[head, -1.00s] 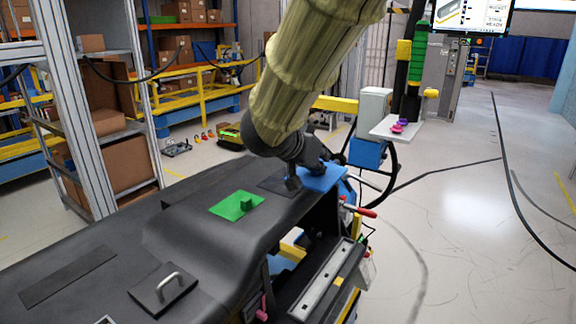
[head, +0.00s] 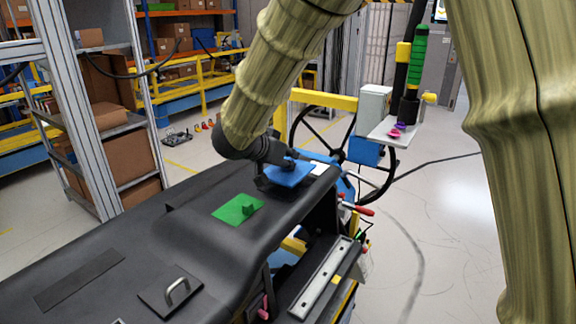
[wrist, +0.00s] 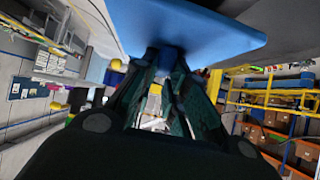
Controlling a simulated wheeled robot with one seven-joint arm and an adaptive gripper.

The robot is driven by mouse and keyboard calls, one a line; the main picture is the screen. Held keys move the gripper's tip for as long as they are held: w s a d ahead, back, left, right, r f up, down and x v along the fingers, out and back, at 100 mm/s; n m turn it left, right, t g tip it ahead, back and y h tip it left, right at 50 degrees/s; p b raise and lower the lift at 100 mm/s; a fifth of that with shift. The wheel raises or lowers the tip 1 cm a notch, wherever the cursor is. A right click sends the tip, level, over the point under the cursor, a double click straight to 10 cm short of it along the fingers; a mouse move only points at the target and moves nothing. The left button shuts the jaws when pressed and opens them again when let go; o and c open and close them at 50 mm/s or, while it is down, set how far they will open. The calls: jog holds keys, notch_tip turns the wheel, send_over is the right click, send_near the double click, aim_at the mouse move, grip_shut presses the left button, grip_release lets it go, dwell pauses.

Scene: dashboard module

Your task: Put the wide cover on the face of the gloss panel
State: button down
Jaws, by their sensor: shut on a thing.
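My gripper (head: 285,164) is shut on a blue flat cover (head: 290,174), holding it by its grip over the far part of the dark dashboard (head: 190,235). In the wrist view the blue cover (wrist: 190,28) spans the top, with the fingers (wrist: 165,65) closed at its underside as pictured. A flat dark rectangle (head: 80,280) lies at the near left. I cannot tell which surface is the gloss panel. Any gap under the blue cover is unclear.
A pale patch (head: 320,168) shows just right of the blue cover. A steering wheel (head: 372,185) and a small shelf with purple pieces (head: 395,134) stand to the right. A shelving frame (head: 85,110) stands at the left. Open floor lies right.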

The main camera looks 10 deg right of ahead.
aim_at(284, 169)
notch_tip(284, 169, down, 3)
jog(key=shift+w+d+r+p, duration=0.1)
jog(key=shift+d+r+p, duration=0.1)
jog(key=shift+p, duration=0.6)
jog(key=shift+a+f, duration=0.15)
jog(key=shift+f, duration=0.15)
jog(key=shift+f+b, duration=0.2)
jog(key=shift+b, duration=0.2)
jog(key=c, duration=1.4)
grip_release()
jog(key=shift+c, duration=0.2)
jog(key=shift+r+p, duration=0.2)
jog(key=shift+p, duration=0.15)
jog(key=shift+r+p, duration=0.15)
jog(key=shift+p, duration=0.15)
jog(key=shift+s+a+b, duration=0.25)
jog(key=shift+b, duration=0.3)
jog(key=b+v, duration=0.4)
jog(key=v, duration=0.7)
jog(key=shift+r, duration=0.2)
